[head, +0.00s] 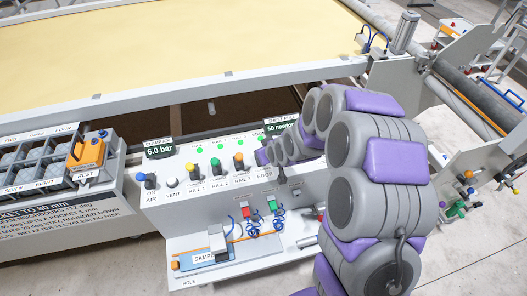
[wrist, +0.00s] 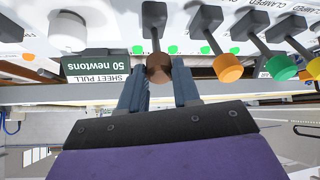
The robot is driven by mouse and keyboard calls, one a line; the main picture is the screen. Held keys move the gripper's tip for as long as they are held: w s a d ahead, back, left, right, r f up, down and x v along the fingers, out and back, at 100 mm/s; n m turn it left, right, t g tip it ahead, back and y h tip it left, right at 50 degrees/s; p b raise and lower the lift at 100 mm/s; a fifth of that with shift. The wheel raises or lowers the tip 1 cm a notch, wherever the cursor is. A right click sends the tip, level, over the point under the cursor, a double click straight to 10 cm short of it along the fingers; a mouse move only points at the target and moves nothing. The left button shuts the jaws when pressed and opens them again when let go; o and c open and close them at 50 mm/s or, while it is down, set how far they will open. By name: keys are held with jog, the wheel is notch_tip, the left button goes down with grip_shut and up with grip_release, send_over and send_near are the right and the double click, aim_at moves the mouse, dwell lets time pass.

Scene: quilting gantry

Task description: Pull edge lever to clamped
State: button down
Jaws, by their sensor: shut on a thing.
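The edge lever has a dark shaft and a round brown knob (wrist: 158,68), seen close in the upside-down wrist view. My gripper (wrist: 160,82) has one dark finger on each side of the knob and is shut on it. In the head view my gripper (head: 268,155) is at the right part of the control panel (head: 215,222), beside the orange-knobbed rail 3 lever. My arm and gripper mostly hide the edge lever there. The "CLAMPED" labels (wrist: 292,22) in the wrist view stand over neighbouring levers, and I cannot read the edge lever's own mark.
Orange (wrist: 228,67), green (wrist: 281,66) and yellow knobs stand close beside the held one. A white round knob (wrist: 80,65) and the sheet pull display (wrist: 104,67) are on the other side. Blue coiled cables (head: 281,218) and a sample tray (head: 232,257) lie below the levers.

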jog(key=shift+s+d+f, duration=0.1)
jog(key=shift+s+f, duration=0.45)
jog(key=shift+f, duration=0.05)
jog(key=c, duration=1.2)
grip_release()
jog(key=o, duration=0.3)
jog(key=shift+d+r, duration=0.1)
jog(key=shift+r, duration=0.1)
jog(key=shift+o, duration=0.4)
jog(key=shift+w+r, duration=0.1)
jog(key=shift+w, duration=0.1)
jog(key=shift+r, duration=0.1)
jog(key=p+v, duration=0.1)
jog(key=v, duration=1.6)
jog(key=shift+r, duration=0.1)
